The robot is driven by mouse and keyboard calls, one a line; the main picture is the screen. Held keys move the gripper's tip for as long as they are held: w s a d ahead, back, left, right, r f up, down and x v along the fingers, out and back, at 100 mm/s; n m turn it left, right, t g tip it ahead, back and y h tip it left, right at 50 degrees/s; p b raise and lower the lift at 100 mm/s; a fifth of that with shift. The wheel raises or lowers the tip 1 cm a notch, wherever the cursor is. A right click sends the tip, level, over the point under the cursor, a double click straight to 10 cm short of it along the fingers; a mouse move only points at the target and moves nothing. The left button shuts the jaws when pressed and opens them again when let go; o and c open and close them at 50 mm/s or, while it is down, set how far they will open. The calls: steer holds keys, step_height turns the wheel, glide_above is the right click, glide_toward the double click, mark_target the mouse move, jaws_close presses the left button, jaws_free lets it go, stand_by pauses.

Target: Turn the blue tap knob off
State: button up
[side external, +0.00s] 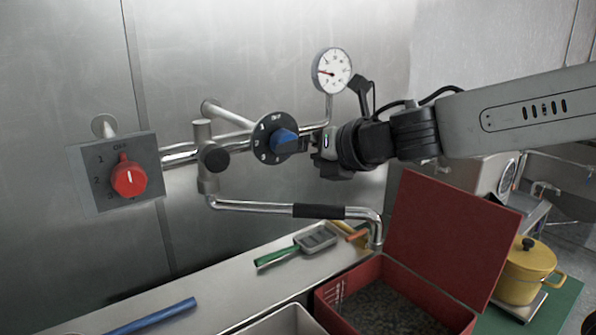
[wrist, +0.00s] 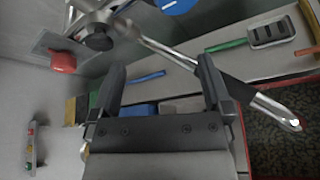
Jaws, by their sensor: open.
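The blue tap knob (side external: 284,141) sits on a round black dial (side external: 262,150) with white marks, on the metal pipework. Its exact pointer setting is hard to read. In the wrist view the blue knob (wrist: 176,5) shows at the top edge, partly cut off and beyond the fingertips. My gripper (side external: 308,143) is just right of the knob in the side view, with its fingertips close to it; I cannot tell whether they touch. In the wrist view my gripper (wrist: 160,70) has its two fingers spread, with nothing held between them.
A red knob (side external: 129,179) is on a grey plate at left. A gauge (side external: 332,71) stands above the pipe. A spout with a black sleeve (side external: 319,211) runs below. A red box (side external: 440,312) with raised lid and a scoop (side external: 316,238) are lower down.

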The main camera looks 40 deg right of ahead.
step_height(320, 180, up, 5)
steer(key=d+n+t+h, duration=0.2)
steer(key=n+t, duration=0.3)
steer(key=n, duration=0.1)
glide_toward(281, 136)
steer(key=w+d+f, duration=0.1)
steer(key=w+f, duration=0.1)
steer(key=shift+w+d+r, duration=0.1)
steer(key=shift+w+r, duration=0.1)
steer(key=shift+w, duration=0.1)
steer(key=shift+w, duration=3.8)
steer(key=c, duration=1.2)
steer(key=shift+c, duration=0.2)
